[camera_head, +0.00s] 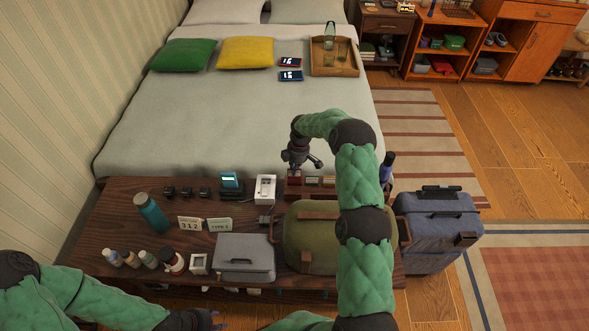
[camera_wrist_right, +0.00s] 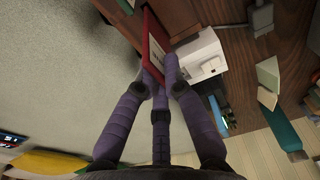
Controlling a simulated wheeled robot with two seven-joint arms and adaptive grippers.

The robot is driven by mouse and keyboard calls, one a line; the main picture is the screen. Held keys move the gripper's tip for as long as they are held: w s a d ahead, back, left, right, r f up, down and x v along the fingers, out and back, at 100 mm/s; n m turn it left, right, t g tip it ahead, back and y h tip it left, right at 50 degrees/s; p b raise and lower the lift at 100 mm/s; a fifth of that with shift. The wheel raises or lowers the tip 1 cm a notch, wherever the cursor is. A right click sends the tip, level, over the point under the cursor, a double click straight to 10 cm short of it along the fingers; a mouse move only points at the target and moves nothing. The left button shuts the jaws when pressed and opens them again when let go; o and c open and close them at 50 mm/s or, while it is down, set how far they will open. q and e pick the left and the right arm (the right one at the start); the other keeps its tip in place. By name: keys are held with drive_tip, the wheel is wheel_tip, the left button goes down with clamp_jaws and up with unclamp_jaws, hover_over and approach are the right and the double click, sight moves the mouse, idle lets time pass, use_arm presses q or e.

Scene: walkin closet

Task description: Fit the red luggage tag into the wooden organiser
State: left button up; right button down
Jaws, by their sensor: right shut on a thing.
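The red luggage tag (camera_wrist_right: 153,45), with a pale label face, is between the fingers of my right gripper (camera_wrist_right: 163,75). In the head view, my right gripper (camera_head: 297,165) points down at the left end of the wooden organiser (camera_head: 312,190). The tag shows there as a small dark red patch (camera_head: 294,181) below the fingers. I cannot tell whether it touches the organiser. Several coloured pieces stand in the organiser's middle and right part. My left gripper (camera_head: 205,319) is low at the bottom edge, mostly cut off, away from the organiser.
A white box-like device (camera_head: 265,188) stands just left of the organiser. An olive bag (camera_head: 310,237) lies in front, partly behind my right arm. A dark bottle (camera_head: 387,167) stands to the right. The bed (camera_head: 240,115) is behind the bench (camera_head: 115,215).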

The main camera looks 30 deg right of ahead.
sight(294, 180)
drive_tip(key=shift+f+b, duration=1.55)
drive_tip(key=shift+f, duration=0.6)
idle(1.7)
drive_tip(key=c, duration=0.9)
unclamp_jaws()
drive_tip(key=shift+o, duration=0.2)
drive_tip(key=shift+r+p, duration=2)
drive_tip(key=shift+r, duration=2)
drive_tip(key=shift+r, duration=0.1)
